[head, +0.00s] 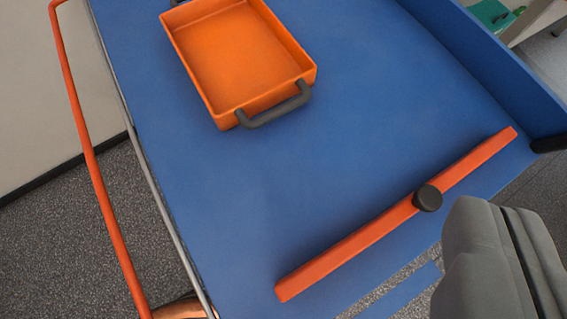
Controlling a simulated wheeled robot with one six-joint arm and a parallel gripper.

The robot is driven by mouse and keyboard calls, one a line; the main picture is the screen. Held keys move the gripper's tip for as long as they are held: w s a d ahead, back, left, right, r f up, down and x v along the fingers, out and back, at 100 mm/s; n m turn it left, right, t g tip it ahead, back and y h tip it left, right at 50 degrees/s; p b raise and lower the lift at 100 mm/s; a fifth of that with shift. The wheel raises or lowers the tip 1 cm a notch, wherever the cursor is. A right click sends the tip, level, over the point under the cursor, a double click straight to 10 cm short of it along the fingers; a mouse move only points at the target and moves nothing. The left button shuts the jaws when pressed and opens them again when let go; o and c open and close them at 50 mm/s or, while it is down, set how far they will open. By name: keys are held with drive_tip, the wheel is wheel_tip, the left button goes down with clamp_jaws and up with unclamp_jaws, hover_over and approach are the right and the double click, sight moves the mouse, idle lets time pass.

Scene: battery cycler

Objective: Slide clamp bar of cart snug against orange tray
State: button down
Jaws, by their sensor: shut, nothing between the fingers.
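The orange tray (238,55) is empty and sits on the blue cart deck (330,130), towards the upper left. Its dark handle (275,108) faces the clamp bar, and part of another handle shows at the top edge. The orange-red clamp bar (345,249) lies diagonally across the lower deck, with a black round knob (427,198) on it. A wide strip of bare deck separates the bar from the tray. My gripper (500,212) is shut and empty at the lower right. In the picture it is just below and right of the knob, with a gap between them.
A raised blue wall (490,50) bounds the deck on the right. An orange rail (92,165) and a thin grey rail run along the left edge. Slots (390,290) open at the bottom edge. A green object (490,14) stands beyond the wall.

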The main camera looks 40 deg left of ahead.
drive_tip(key=w+a+f+n+g+h, duration=0.1)
drive_tip(key=w+a+f+n+g, duration=0.7)
drive_tip(key=w+a+f+g, duration=0.4)
drive_tip(key=shift+n+t, duration=0.3)
drive_tip(key=shift+t, duration=0.1)
drive_tip(key=f, duration=0.3)
drive_tip(key=s+d+f, duration=0.1)
drive_tip(key=f, duration=0.3)
drive_tip(key=d+f, duration=0.1)
drive_tip(key=f, duration=0.2)
drive_tip(key=shift+s+f, duration=0.2)
drive_tip(key=shift+f, duration=0.2)
drive_tip(key=shift+w+a, duration=0.25)
drive_tip(key=shift+a, duration=0.35)
drive_tip(key=shift+w+a, duration=0.25)
drive_tip(key=shift+a, duration=0.3)
drive_tip(key=shift+w+a, duration=0.35)
drive_tip(key=shift+a, duration=0.35)
approach(215, 15)
wheel_tip(215, 15, down, 5)
drive_tip(key=shift+a+f, duration=0.1)
drive_tip(key=shift+f, duration=0.1)
